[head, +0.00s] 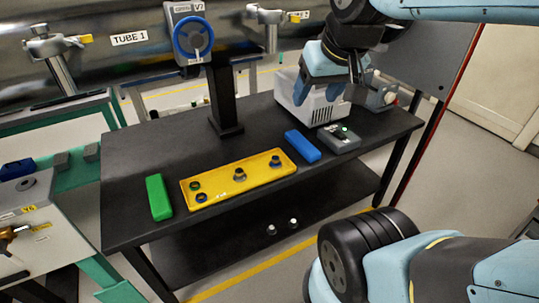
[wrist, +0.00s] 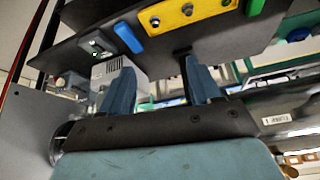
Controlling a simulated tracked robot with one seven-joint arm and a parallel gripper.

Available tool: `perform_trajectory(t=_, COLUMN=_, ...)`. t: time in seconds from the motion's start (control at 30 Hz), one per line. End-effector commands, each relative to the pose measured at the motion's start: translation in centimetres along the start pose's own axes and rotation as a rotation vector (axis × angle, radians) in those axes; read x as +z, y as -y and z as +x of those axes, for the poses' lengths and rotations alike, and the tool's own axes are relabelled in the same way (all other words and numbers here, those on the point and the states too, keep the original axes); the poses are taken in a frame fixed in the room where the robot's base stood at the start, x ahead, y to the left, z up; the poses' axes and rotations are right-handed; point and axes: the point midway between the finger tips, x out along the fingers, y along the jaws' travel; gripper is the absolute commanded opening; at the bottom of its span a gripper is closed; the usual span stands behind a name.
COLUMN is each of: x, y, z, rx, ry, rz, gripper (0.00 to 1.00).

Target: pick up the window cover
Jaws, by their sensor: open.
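I cannot tell for certain which thing is the window cover. Several small round dark parts, some with blue or green rims, sit in a yellow tray (head: 218,190) on the black bench. One of these round parts (head: 240,175) stands near the tray's middle. The tray also shows in the wrist view (wrist: 168,22). My gripper (head: 320,98) is open above the back right of the bench, in front of the white bin and apart from the tray. In the wrist view its two blue fingers (wrist: 158,68) stand apart with nothing held between them.
A white slotted bin (head: 318,110), a blue block (head: 302,146) and a grey box with a green light (head: 340,139) stand at the right. A green block (head: 158,197) lies left of the tray. A black post (head: 226,95) rises behind.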

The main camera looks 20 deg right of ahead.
Motion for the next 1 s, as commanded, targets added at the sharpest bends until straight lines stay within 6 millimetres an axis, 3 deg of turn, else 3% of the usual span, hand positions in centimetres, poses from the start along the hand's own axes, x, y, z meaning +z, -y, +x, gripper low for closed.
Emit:
perform_trajectory(t=0.3, x=-6.5, y=5.4, z=5.5, rx=-0.206, ry=-0.072, rz=0.017, gripper=0.63)
perform_trajectory(t=0.5, x=-10.9, y=7.4, z=9.9, rx=-0.277, ry=-0.142, rz=0.083, gripper=0.63)
perform_trajectory(t=0.8, x=-15.3, y=7.2, z=17.8, rx=-0.239, ry=-0.207, rz=0.237, gripper=0.63)
perform_trajectory(t=1.0, x=-15.9, y=5.5, z=23.9, rx=-0.127, ry=-0.194, rz=0.346, gripper=0.63)
